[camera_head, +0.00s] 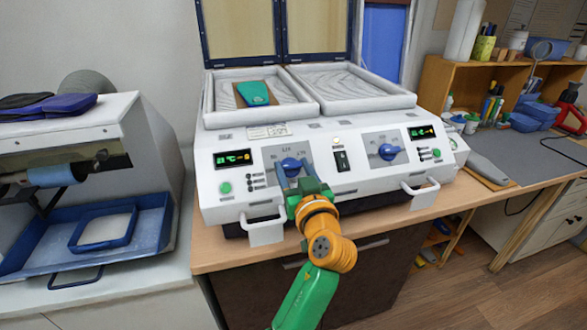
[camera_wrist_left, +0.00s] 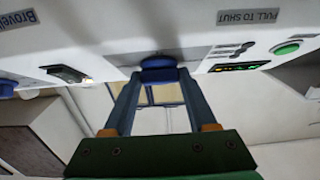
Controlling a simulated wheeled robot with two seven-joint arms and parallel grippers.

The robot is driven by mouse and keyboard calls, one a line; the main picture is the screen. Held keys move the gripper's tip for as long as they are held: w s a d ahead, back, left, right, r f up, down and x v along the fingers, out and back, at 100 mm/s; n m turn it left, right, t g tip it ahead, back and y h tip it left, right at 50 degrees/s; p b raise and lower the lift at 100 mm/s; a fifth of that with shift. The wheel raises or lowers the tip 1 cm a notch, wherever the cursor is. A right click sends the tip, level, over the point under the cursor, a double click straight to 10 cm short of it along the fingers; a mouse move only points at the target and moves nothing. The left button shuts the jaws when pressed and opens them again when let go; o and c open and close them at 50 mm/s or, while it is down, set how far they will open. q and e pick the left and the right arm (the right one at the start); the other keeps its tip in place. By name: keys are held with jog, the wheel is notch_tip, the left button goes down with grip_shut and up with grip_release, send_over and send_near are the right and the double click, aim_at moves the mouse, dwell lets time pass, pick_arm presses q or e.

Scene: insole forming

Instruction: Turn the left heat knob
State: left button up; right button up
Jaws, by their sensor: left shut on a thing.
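The left heat knob (camera_head: 291,165) is a blue dial on a grey plate, on the left of the white machine's front panel. My left gripper (camera_head: 290,170) reaches up to it from below, with its fingers on either side of the knob. In the left wrist view the blue knob (camera_wrist_left: 158,68) sits between the tips of the two grey-blue fingers (camera_wrist_left: 158,76), and the gripper is shut on it. The fingers hide part of the dial plate. My right gripper is not in view.
A second blue knob (camera_head: 388,152) is on the panel's right side. A black rocker switch (camera_head: 342,160) lies between the knobs. White handles stick out below, at left (camera_head: 264,222) and right (camera_head: 420,190). A teal insole (camera_head: 256,93) lies in the left tray on top.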

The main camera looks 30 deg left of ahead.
pick_arm(q)
jog(key=shift+s+a+r+m+t+h+p, duration=0.1)
jog(key=shift+r+m+t+h+p, duration=0.1)
jog(key=shift+m+t+h+p, duration=0.55)
jog(key=m+h+p, duration=0.1)
jog(key=m+p, duration=0.1)
jog(key=m+t+h+p, duration=0.1)
jog(key=m+p, duration=0.1)
jog(key=m+t+h+p, duration=0.1)
jog(key=m+h, duration=0.1)
jog(key=shift+s+a+r+p, duration=0.15)
jog(key=shift+r+p, duration=0.1)
jog(key=shift+p, duration=0.15)
jog(key=shift+a+f+m+t+h+p, duration=0.1)
jog(key=shift+m+t+h+p, duration=0.15)
jog(key=shift+m+h+p, duration=0.55)
jog(key=m+h, duration=0.2)
jog(key=m, duration=0.1)
jog(key=shift+a+f, duration=0.1)
jog(key=m+h, duration=0.2)
jog(key=m, duration=0.1)
jog(key=shift+a+m, duration=0.1)
jog(key=shift+m, duration=0.15)
jog(key=m+g+h, duration=0.2)
jog(key=m+h, duration=0.1)
jog(key=m, duration=0.1)
jog(key=shift+a, duration=0.15)
jog(key=shift+r+m+g+h, duration=0.2)
jog(key=shift+m+g+h, duration=0.65)
jog(key=shift+m, duration=0.25)
